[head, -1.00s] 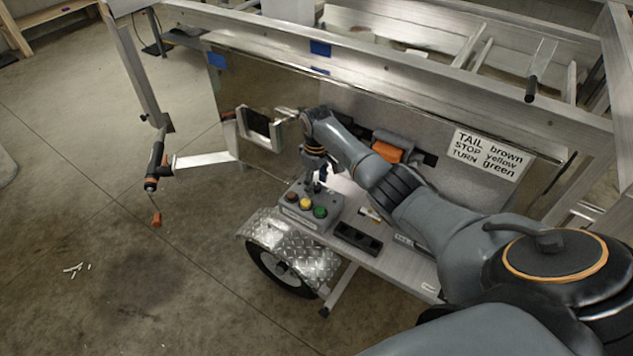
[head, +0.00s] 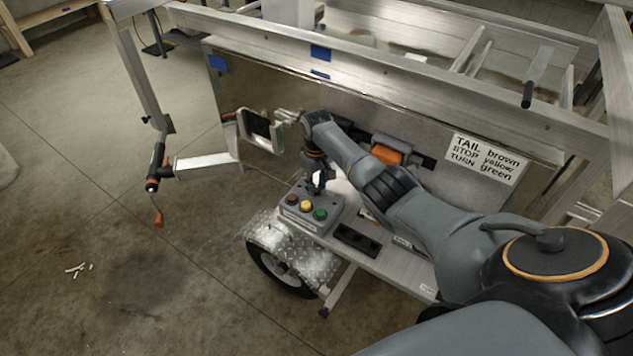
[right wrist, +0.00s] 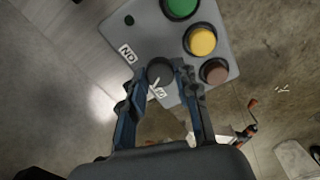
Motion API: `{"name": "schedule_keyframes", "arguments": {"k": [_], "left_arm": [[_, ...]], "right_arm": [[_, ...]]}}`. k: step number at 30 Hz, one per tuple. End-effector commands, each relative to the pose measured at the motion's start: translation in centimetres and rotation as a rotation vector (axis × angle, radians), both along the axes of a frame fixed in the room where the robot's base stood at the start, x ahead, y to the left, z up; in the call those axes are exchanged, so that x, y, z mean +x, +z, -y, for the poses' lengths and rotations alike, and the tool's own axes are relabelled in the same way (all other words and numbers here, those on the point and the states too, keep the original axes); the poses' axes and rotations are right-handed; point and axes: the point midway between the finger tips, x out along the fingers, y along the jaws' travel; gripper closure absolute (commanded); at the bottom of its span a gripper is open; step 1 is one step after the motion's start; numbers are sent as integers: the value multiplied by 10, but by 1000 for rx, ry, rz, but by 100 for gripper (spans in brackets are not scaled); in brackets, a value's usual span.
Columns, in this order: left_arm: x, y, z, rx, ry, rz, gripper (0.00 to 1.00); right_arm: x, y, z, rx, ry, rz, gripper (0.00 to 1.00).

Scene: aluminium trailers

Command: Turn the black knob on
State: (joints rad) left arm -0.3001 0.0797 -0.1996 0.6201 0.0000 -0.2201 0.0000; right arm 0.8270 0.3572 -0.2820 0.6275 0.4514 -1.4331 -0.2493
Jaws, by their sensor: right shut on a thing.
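A grey control box (head: 328,222) sits on the trailer's side shelf above the wheel. It carries brown, yellow and green round buttons. In the right wrist view the box (right wrist: 133,30) shows at the top, and the black knob (right wrist: 159,71) with a white mark is on its near part. My right gripper (head: 318,190) reaches down over the back of the box. In the right wrist view its two fingers (right wrist: 162,80) stand on either side of the knob, shut on it. In the head view the fingers hide the knob. My left gripper is not in view.
The checker-plate fender and wheel (head: 280,270) are below the box. A black tray (head: 357,240) lies on the shelf beside it. An orange item (head: 388,153) and a wiring sign (head: 485,158) are on the panel behind. Floor at left is mostly clear.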

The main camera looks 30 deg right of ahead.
Motion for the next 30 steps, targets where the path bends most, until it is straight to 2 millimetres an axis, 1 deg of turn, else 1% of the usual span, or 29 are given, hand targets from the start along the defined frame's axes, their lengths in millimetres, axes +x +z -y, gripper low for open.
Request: {"name": "schedule_keyframes", "arguments": {"k": [1, 9, 30], "left_arm": [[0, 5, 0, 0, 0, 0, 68], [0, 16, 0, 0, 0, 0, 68], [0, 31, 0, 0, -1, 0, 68]], "right_arm": [[0, 2, -1, 2, -42, -1, 100], [-1, 1, -1, 2, -300, -2, 100], [0, 0, -1, 1, -957, -2, 100]]}}
